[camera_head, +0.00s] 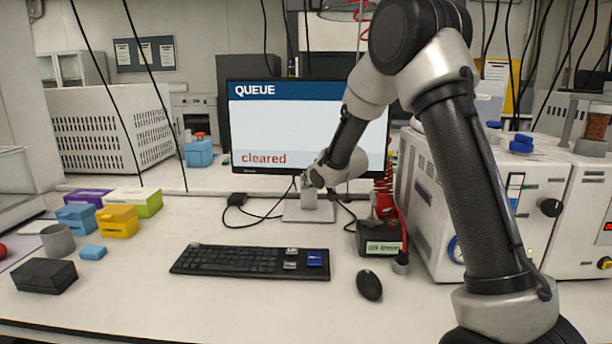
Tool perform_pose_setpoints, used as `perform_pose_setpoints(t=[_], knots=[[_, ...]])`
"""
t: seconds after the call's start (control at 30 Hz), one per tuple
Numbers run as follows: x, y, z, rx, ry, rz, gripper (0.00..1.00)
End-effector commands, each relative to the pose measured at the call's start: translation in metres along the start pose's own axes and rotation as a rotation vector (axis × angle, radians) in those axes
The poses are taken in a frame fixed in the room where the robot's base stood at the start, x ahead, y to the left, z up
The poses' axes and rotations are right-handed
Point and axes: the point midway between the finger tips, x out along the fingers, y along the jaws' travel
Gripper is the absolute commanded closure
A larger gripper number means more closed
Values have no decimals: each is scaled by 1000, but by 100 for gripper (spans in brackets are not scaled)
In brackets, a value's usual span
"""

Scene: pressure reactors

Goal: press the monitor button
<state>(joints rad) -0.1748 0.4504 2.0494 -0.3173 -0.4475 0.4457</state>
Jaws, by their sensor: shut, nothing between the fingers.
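The monitor (270,120) stands at the back of the bench. Its lit screen reads "QUEUE" on a blue band and "cleared" in red at the lower left. My arm reaches from the right across the screen's right part. My gripper (308,184) is shut and empty, at the monitor's lower edge near its middle, in front of the stand. I cannot tell whether it touches the monitor. I cannot make out the monitor button; the gripper and wrist cover part of the lower bezel.
A black keyboard (250,262) and mouse (369,285) lie in front of the monitor. A dark box (380,244) with a red coiled cable stands right of it, beside white reactor units (478,200). Coloured boxes (118,221) stand at left.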

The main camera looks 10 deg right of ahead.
Motion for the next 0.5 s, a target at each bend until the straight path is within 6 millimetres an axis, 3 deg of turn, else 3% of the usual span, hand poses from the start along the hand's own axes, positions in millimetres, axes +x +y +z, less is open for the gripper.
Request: perform_pose_setpoints(t=[0.5], knots=[[6,4,-4,0,0,0,100]])
